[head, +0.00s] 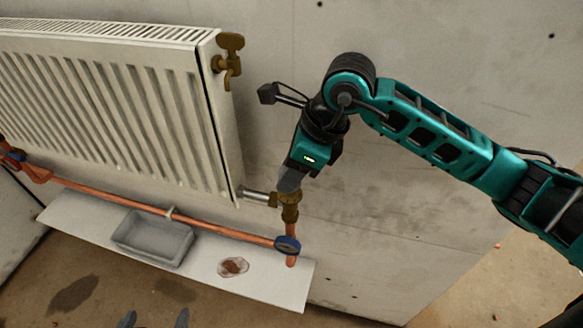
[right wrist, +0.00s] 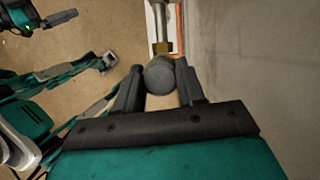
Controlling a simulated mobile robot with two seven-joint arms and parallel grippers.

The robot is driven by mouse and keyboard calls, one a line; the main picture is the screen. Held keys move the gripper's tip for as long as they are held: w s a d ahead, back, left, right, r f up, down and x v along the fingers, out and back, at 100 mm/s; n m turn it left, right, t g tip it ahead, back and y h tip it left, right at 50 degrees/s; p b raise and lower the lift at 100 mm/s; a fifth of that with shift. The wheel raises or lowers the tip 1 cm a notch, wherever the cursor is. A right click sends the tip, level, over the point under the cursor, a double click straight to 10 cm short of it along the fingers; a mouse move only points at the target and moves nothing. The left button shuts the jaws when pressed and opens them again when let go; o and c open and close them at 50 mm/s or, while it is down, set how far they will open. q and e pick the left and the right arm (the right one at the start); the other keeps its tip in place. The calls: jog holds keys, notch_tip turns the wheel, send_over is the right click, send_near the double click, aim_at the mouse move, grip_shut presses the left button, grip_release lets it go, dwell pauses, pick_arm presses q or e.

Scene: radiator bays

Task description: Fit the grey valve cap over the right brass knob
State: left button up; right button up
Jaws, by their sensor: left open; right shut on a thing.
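The grey valve cap (head: 290,181) is between the fingers of my right gripper (head: 296,172), which is shut on it and points down. Its round grey end also shows between the fingers in the right wrist view (right wrist: 160,76). The right brass knob (head: 290,199) is directly below the cap, at the top of the upright copper pipe. The cap's lower end meets or overlaps the knob in the head view; I cannot tell whether it is seated. My left gripper (head: 155,319) is open, with only its fingertips showing at the bottom edge, apart from the cap.
The white radiator (head: 110,105) hangs on the wall at left, with a brass valve (head: 229,60) at its top corner. A copper pipe (head: 100,196) runs below. A grey tray (head: 152,238) and a brown-stained patch (head: 233,267) are on the white board (head: 285,285).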

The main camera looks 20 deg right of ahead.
jog(key=shift+f, duration=0.1)
jog(key=shift+f+b, duration=0.25)
jog(key=shift+b, duration=0.15)
jog(key=shift+f, duration=0.2)
jog(key=shift+f+b, duration=0.6)
jog(key=shift+b, duration=0.25)
jog(key=shift+f, duration=0.15)
dwell(0.6)
jog(key=shift+f+b, duration=0.15)
jog(key=shift+b, duration=0.3)
jog(key=o, duration=1.2)
jog(key=shift+c, duration=0.2)
jog(key=shift+o, duration=0.5)
